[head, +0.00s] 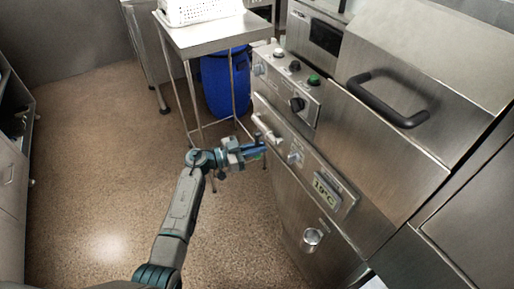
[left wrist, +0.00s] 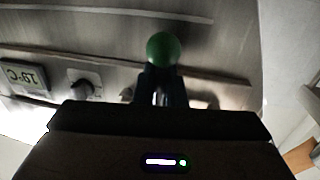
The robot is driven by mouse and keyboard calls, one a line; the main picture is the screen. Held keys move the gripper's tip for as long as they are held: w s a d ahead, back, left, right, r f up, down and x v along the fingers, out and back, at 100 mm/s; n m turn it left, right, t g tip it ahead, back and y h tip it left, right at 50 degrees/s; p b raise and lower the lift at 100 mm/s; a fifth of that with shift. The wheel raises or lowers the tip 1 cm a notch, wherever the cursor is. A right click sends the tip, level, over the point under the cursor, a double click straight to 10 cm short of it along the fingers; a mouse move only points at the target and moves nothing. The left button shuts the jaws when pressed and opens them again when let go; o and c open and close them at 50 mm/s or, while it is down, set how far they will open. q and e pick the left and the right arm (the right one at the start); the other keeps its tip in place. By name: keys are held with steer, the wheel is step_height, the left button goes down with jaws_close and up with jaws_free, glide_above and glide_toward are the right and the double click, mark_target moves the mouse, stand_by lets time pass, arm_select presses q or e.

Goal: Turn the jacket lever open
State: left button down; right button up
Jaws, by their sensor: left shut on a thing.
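The jacket lever has a round green knob (left wrist: 163,48), seen close up in the left wrist view against the steel machine front. My left gripper (left wrist: 162,88) is shut on the lever just below the knob, with one dark finger on each side of a pale shaft. In the head view my left gripper (head: 256,151) is at the left side of the machine's front panel. Only a speck of the green knob (head: 258,157) shows there; the fingers hide most of the lever. My right gripper is in neither view.
The steel machine (head: 300,215) carries knobs, a temperature display (head: 325,190) and a black lid handle (head: 385,100). A steel table (head: 208,36) with a white perforated basket (head: 200,10) stands behind, a blue drum (head: 224,85) under it. The floor to the left is clear.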

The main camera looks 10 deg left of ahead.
arm_select(q)
steer(key=shift+w, duration=0.1)
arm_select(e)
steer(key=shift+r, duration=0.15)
arm_select(q)
steer(key=shift+w+a+r+m+p, duration=0.1)
steer(key=shift+w+a+m+p, duration=0.15)
steer(key=shift+m, duration=0.25)
steer(key=shift+w+a+r+m+p, duration=0.1)
steer(key=shift+w+m+p, duration=0.05)
steer(key=shift+m+p, duration=0.3)
steer(key=shift+w+a+r+m+y+p, duration=0.1)
steer(key=shift+w+a+m+y+p, duration=0.15)
steer(key=shift+m, duration=0.45)
steer(key=shift+w+a+r+m+y+p, duration=0.1)
steer(key=shift+w+a+m+y+p, duration=0.2)
steer(key=shift+m, duration=0.45)
steer(key=shift+w+a+r+m+y+p, duration=0.15)
steer(key=shift+w+m+p, duration=0.2)
steer(key=shift+m, duration=0.35)
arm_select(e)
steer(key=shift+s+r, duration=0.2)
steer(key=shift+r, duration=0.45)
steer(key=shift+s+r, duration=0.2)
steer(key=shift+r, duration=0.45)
arm_select(q)
steer(key=c, duration=1.6)
jaws_free()
